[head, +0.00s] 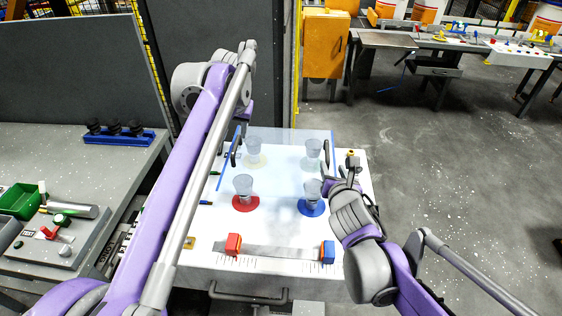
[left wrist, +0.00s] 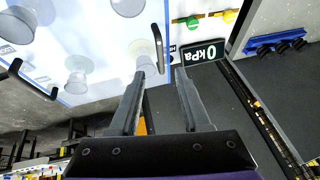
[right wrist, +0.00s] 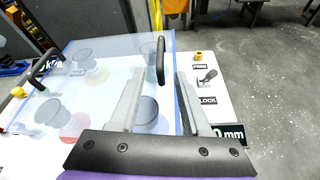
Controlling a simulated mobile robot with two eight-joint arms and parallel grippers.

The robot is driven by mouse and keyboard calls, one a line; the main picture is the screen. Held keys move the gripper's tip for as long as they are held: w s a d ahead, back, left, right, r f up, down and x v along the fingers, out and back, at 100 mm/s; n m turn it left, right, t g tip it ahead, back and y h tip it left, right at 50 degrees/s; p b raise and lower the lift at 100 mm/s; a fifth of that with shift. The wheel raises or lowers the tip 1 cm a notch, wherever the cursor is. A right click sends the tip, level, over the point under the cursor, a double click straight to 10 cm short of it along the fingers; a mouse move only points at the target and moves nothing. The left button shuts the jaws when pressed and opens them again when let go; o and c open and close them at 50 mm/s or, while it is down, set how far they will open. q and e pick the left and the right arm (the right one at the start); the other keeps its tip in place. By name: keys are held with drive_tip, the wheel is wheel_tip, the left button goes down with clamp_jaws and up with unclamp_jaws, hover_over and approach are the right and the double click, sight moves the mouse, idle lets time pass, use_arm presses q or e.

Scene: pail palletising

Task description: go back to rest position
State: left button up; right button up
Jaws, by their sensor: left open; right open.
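My left gripper (left wrist: 164,72) is open and empty in the left wrist view, its tips near one black handle (left wrist: 158,42) of a clear cover. In the head view my left arm mostly hides it. My right gripper (right wrist: 164,62) is open and empty; the other black handle (right wrist: 160,60) shows just beyond its fingers. In the head view the right gripper (head: 352,164) is at the table's right side. The clear cover (head: 290,136) spans the white table (head: 215,262), over grey pails on coloured discs. One pail (head: 243,185) is on a red disc (head: 245,205), another (head: 312,189) on blue.
A red block (head: 233,244) and a blue block (head: 328,251) sit at the table's front. A grey bench on the left holds a blue rack (head: 118,138) and a green bin (head: 20,201). An orange cabinet (head: 325,45) stands behind. The floor on the right is open.

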idle(0.3)
